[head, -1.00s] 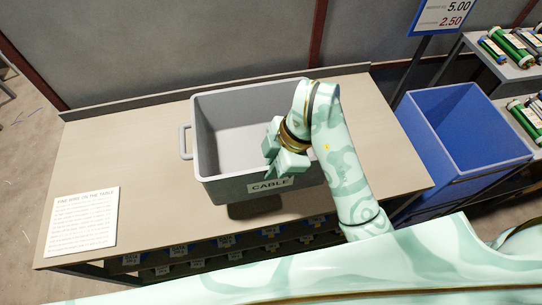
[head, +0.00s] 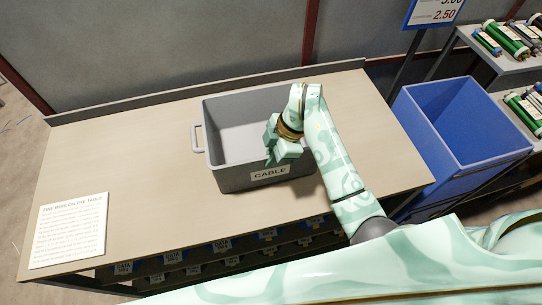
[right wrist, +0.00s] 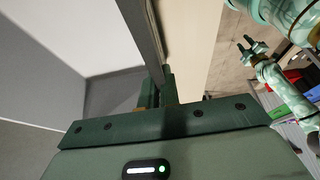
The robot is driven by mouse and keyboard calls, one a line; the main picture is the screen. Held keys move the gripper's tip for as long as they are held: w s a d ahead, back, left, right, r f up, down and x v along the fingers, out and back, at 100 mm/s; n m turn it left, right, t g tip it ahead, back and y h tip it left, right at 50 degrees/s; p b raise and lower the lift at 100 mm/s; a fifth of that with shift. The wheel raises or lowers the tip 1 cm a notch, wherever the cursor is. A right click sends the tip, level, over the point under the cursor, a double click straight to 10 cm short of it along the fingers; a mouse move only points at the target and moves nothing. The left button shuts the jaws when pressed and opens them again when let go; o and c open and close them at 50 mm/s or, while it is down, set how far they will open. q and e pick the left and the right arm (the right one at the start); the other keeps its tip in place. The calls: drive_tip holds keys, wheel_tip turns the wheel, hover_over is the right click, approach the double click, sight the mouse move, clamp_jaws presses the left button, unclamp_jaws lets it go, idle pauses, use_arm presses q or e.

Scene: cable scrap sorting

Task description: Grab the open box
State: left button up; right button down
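The open box (head: 239,180) is a grey bin with a CABLE label on its front and a handle on its left side. It appears to sit upright on the table (head: 140,175), and its inside looks empty. My right gripper (head: 272,152) is over the box's front right part. In the right wrist view, the right gripper's fingers (right wrist: 157,90) are close on both sides of the box's wall (right wrist: 143,40), with the inside to the left. My left gripper (right wrist: 253,47) shows only in the right wrist view, apart from the box, its fingers spread and empty.
A blue bin (head: 465,120) stands right of the table. A printed sign (head: 69,230) lies at the table's front left. Shelves with green rolls (head: 505,40) are at the far right. Labelled trays (head: 220,246) sit under the table's front edge.

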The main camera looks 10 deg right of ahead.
drive_tip(key=shift+f, duration=0.1)
drive_tip(key=c, duration=1.8)
unclamp_jaws()
drive_tip(key=shift+o, duration=0.8)
